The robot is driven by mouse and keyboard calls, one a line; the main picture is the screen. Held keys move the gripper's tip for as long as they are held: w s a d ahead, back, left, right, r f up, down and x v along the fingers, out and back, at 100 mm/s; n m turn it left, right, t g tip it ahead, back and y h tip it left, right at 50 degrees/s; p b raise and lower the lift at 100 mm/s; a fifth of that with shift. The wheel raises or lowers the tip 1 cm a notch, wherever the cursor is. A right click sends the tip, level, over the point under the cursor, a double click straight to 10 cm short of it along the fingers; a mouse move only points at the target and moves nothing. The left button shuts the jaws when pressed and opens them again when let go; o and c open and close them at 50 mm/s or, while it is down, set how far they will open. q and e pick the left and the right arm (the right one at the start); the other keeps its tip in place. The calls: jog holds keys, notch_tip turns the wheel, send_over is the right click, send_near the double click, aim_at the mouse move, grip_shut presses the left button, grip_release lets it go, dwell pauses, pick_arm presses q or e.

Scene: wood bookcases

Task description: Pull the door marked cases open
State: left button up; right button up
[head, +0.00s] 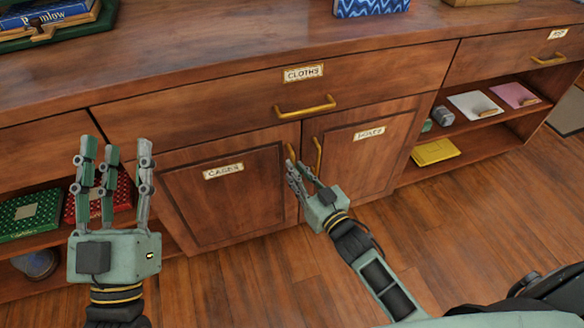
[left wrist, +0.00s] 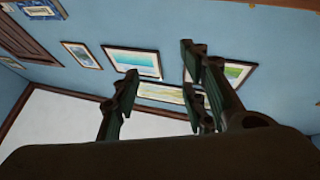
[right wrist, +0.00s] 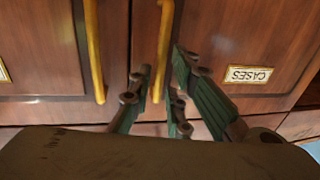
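The door marked cases (head: 190,205) is the left of two low cabinet doors and looks shut. Its label (head: 223,171) also shows upside down in the right wrist view (right wrist: 248,75). Its brass upright handle (right wrist: 163,45) is at its right edge. My right gripper (head: 299,177) is at this handle, with fingers on both sides of it in the right wrist view. They are closer together than the left fingers; I cannot tell whether they touch the handle. My left gripper (head: 112,165) is open and empty, fingers up, left of the door.
The other door (head: 372,150) has its own brass handle (head: 318,157) close to the right of the cases handle. A drawer marked cloths (head: 270,90) is above. Open shelves flank the doors, holding green and red boxes (head: 30,214) and a yellow item (head: 435,152). The wood floor in front is clear.

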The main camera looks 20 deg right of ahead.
jog(key=shift+b+x, duration=0.3)
jog(key=shift+x, duration=1.2)
pick_arm(q)
jog(key=s+r+t, duration=0.2)
jog(key=r, duration=0.1)
jog(key=shift+s+a+r+h, duration=0.1)
jog(key=shift+s+r+h, duration=0.1)
jog(key=shift+s+h, duration=0.15)
pick_arm(e)
grip_shut()
